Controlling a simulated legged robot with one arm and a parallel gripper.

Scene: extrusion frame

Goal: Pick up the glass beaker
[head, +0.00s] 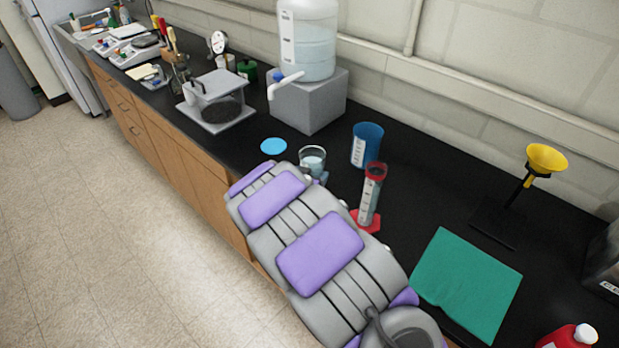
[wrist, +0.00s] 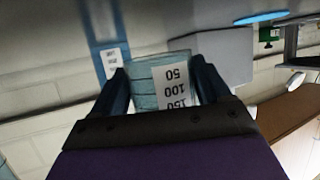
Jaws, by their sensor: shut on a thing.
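The glass beaker (head: 312,160) shows beyond the end of my arm in the head view, with its rim uppermost. My arm hides its lower part, so I cannot tell whether its base touches the counter. In the wrist view, which is upside down, the beaker (wrist: 147,86) stands between the two dark fingers of my gripper (wrist: 160,72). Its white scale label reads 50, 100 and 150. My gripper is shut on it, one finger on each side.
The black counter (head: 400,205) holds a blue cup (head: 367,146) and a red-based graduated cylinder (head: 370,196) right of the beaker. A blue disc (head: 273,146) lies to its left. Behind is a grey block (head: 306,100) under a water jug (head: 308,40). A green cloth (head: 466,285) lies at right.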

